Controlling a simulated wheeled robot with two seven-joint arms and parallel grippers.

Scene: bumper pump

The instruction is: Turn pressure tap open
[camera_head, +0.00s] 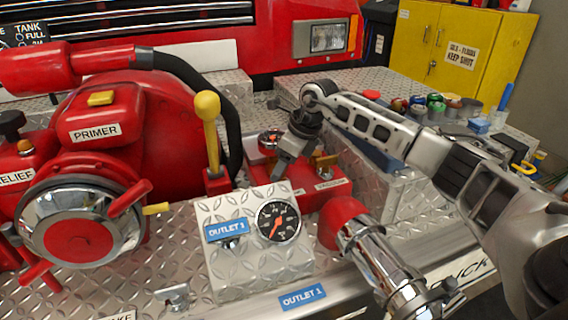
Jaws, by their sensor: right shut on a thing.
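My right gripper (283,172) reaches in from the right and points down at the red manifold (340,193) behind the gauge box. It is shut on the pressure tap, which its fingers hide almost wholly, so I cannot tell the handle's angle. A label partly covered by the gauge box shows beside the fingers. To the right, the orange vacuum tap (326,161) stands above the VACUUM label (330,184). My left gripper is out of view.
A pressure gauge (278,221) sits on the tread-plate box (231,265) in front of the gripper. A yellow-knobbed lever (208,120) stands to the left, beside the red primer pump (97,110). A red and chrome outlet (365,240) lies at the front right.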

